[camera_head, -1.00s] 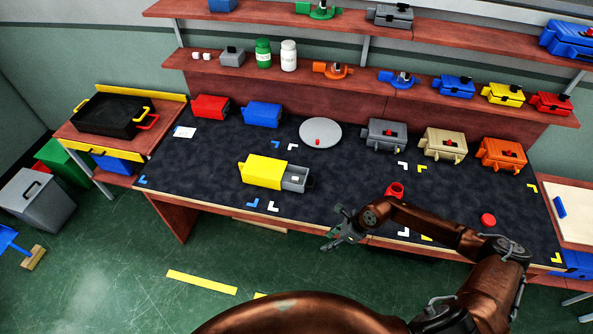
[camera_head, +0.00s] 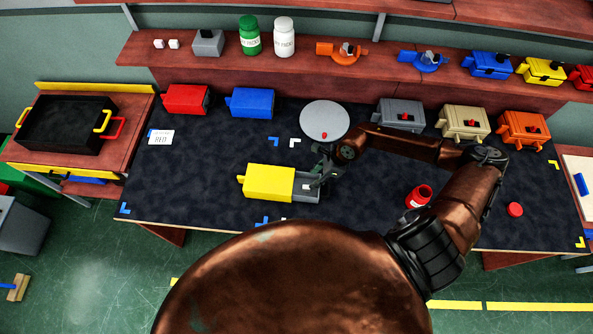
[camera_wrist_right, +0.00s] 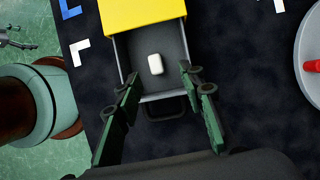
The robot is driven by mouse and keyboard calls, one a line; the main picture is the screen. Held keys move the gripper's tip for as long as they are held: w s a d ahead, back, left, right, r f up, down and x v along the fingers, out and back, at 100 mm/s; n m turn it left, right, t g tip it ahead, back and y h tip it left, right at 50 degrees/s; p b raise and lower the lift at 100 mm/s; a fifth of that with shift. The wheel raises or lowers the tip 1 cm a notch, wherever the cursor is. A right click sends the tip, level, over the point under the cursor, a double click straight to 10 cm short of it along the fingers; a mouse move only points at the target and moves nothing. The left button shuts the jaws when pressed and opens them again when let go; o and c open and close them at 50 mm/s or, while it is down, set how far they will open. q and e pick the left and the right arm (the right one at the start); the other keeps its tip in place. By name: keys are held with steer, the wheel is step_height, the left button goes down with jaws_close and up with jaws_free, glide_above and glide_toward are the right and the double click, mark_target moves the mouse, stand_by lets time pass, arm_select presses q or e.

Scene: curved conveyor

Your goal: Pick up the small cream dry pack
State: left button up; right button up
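The small cream dry pack (camera_wrist_right: 155,64) lies in the open grey drawer (camera_wrist_right: 176,42) of the yellow box (camera_wrist_right: 140,14). In the head view the pack (camera_head: 306,187) is a pale spot beside my gripper. My right gripper (camera_head: 318,184) is above the drawer's outer end. In the wrist view my right gripper (camera_wrist_right: 160,84) is open and empty, its fingers spread to both sides of the drawer end, with the pack ahead between them. Part of what looks like my left gripper (camera_wrist_right: 18,40) shows at the wrist view's left edge; its opening is unclear.
A grey round plate (camera_head: 325,118) with a red knob lies behind my right gripper. A red bottle (camera_head: 419,196) and a red cap (camera_head: 515,209) are to the right. Red, blue, grey, tan and orange boxes line the back.

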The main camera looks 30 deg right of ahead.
mark_target(307, 187)
steer(key=f, duration=0.1)
steer(key=a+f, duration=0.1)
steer(key=f, duration=0.1)
steer(key=shift+s+a+f+p, duration=0.2)
steer(key=shift+p, duration=0.15)
steer(key=x, duration=0.3)
steer(key=shift+w, duration=0.35)
steer(key=shift+s+f, duration=0.2)
steer(key=shift+f, duration=0.25)
steer(key=shift+w, duration=0.15)
steer(key=shift+c, duration=0.6)
steer(key=c, duration=0.5)
steer(key=shift+c, duration=1.3)
arm_select(q)
steer(key=s, duration=0.3)
steer(key=shift+s+a+r, duration=0.2)
steer(key=shift+s+r, duration=0.2)
arm_select(e)
steer(key=shift+c, duration=0.2)
